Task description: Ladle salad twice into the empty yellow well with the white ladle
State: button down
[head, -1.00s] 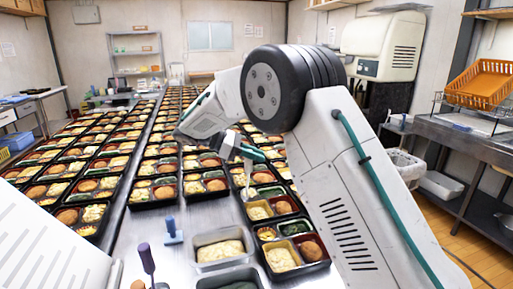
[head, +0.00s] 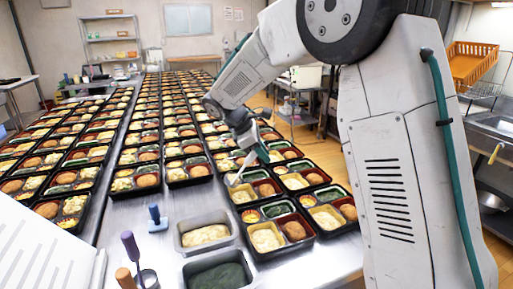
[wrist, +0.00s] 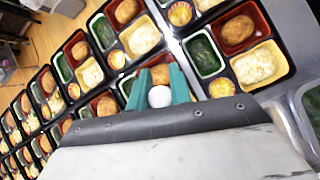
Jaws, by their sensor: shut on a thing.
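My gripper (head: 256,152) is shut on the white ladle (head: 236,176). In the wrist view the green fingers of my gripper (wrist: 159,86) pinch the pale, round end of its handle (wrist: 159,97). In the head view the ladle slants down to the left over the yellow well (head: 243,196) of a black bento tray. I cannot tell whether the ladle's bowl touches that well or how much salad is in it. The grey tub of pale salad (head: 178,237) stands in front and to the left. My fingers and wrist hide part of the tray below in the wrist view.
A grey tub of dark greens (head: 188,278) stands nearest me. A blue-handled tool (head: 157,217) stands left of the salad tub, and a purple-handled utensil (head: 130,245) rises from a metal cup (head: 147,279). Filled trays (head: 262,256) crowd the table. Bare steel shows around the blue tool.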

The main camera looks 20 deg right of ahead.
jog(key=s+d+f+m+t+y, duration=0.1)
jog(key=s+d+f+t+y, duration=0.2)
jog(key=d+f+y, duration=0.2)
jog(key=shift+d+f+t+y, duration=0.3)
jog(key=shift+f+y, duration=0.6)
jog(key=shift+f, duration=0.95)
jog(key=shift+a, duration=0.1)
